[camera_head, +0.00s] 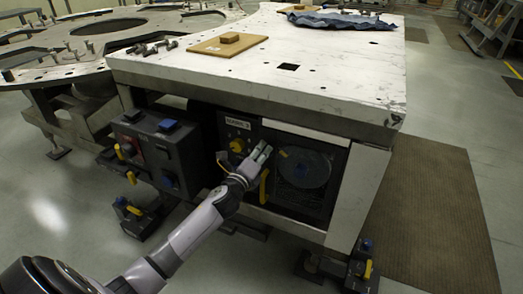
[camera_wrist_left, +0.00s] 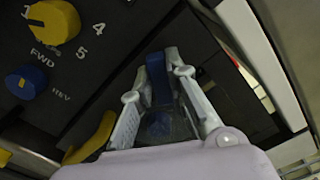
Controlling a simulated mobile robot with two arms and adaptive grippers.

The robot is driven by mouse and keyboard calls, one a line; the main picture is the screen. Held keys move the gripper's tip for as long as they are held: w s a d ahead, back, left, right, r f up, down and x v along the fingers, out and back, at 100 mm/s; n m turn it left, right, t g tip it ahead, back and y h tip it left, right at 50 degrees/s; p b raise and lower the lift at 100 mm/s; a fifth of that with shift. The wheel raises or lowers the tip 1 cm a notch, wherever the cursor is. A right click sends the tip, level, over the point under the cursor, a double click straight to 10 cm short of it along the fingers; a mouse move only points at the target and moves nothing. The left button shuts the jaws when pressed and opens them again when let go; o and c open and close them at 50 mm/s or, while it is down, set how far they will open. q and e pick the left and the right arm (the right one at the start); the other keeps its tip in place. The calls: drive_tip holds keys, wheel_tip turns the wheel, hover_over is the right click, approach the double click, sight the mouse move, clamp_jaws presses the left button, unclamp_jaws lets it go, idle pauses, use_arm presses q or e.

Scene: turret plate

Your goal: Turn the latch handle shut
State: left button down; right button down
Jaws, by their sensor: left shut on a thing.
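My left gripper (camera_head: 261,152) reaches from the lower left to the front of the cabinet under the table top. In the wrist view the left gripper's fingers (camera_wrist_left: 165,75) stand on both sides of a blue upright bar, which I take for the latch handle (camera_wrist_left: 161,85), and are shut on it. The fingers hide most of this handle in the head view. It sits by the dark window door (camera_head: 313,194). A yellow handle (camera_head: 264,187) hangs just below the gripper; it also shows left of the fingers in the wrist view (camera_wrist_left: 92,138). My right gripper is out of view.
A control panel with a yellow knob (camera_head: 237,146) is close left of the gripper; the wrist view shows a yellow knob (camera_wrist_left: 54,21) and a blue knob (camera_wrist_left: 25,82). The table top (camera_head: 340,82) overhangs above. A dark control box (camera_head: 160,150) stands farther left.

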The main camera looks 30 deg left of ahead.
use_arm(q)
drive_tip(key=shift+a+f+n+p, duration=0.1)
drive_tip(key=shift+n+p, duration=0.35)
drive_tip(key=shift+n, duration=1.15)
drive_tip(key=shift+f+n+p, duration=0.1)
drive_tip(key=shift+n+p, duration=0.3)
drive_tip(key=shift+n, duration=1.2)
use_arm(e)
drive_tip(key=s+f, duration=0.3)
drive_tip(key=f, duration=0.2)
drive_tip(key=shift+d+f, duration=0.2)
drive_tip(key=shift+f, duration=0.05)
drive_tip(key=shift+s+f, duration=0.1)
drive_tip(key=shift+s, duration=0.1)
use_arm(q)
drive_tip(key=c, duration=1.6)
unclamp_jaws()
drive_tip(key=shift+o, duration=0.2)
drive_tip(key=shift+s, duration=0.1)
drive_tip(key=s+d, duration=0.1)
drive_tip(key=s, duration=1)
drive_tip(key=shift+s, duration=0.4)
